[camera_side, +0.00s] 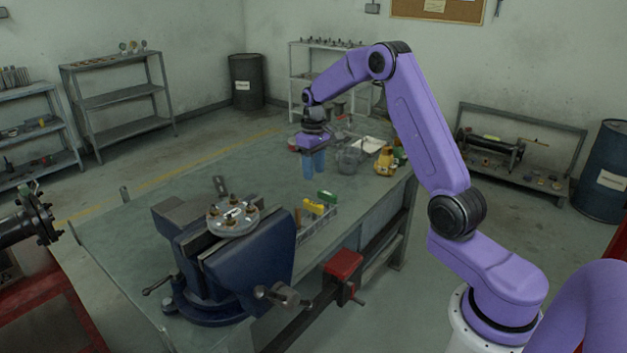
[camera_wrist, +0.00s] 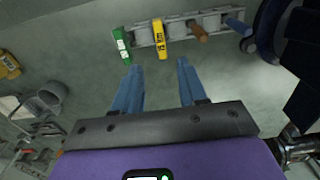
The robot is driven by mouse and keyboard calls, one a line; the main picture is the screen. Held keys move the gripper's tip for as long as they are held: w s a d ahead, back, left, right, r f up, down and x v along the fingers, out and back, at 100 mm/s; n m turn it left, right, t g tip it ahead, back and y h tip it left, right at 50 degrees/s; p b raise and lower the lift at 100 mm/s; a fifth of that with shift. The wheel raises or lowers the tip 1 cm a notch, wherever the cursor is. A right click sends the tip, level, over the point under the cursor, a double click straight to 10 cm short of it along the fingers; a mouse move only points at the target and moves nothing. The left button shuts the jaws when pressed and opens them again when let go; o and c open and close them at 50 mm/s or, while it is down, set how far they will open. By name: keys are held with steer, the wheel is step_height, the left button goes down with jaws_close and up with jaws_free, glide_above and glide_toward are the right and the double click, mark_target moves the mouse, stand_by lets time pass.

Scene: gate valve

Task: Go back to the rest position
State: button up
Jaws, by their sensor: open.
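My gripper (camera_side: 313,165) is over the far part of the green-grey workbench (camera_side: 130,225) in the side view, fingers pointing down. In the wrist view its two blue fingers (camera_wrist: 160,85) stand apart with nothing between them. In the side view a round metal flange part (camera_side: 233,219) with brass-coloured studs is on the jaws of the dark blue vise (camera_side: 265,275) at the bench's near end. The gripper is well away from it.
A rack (camera_wrist: 190,24) holds a green item (camera_wrist: 122,45), a yellow item (camera_wrist: 160,38) and other handles. A grey container (camera_side: 348,160) and a yellow object (camera_side: 385,161) stand right of the gripper in the side view. The bench's left side is clear.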

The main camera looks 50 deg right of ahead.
steer(key=shift+r, duration=0.4)
steer(key=s+a+r+n+t, duration=0.1)
steer(key=s+a+r+n, duration=0.25)
steer(key=s+a, duration=0.4)
steer(key=s+a+r+n, duration=0.2)
steer(key=s+a+r, duration=0.25)
steer(key=a, duration=0.65)
steer(key=s+a+f+n, duration=0.1)
steer(key=s+a+n, duration=0.1)
steer(key=s, duration=1)
steer(key=s+a+f+n, duration=0.2)
steer(key=s+n, duration=0.3)
steer(key=s, duration=0.8)
steer(key=shift+s+a+f+g, duration=0.15)
steer(key=shift+s+f+g, duration=0.1)
steer(key=shift+g, duration=0.15)
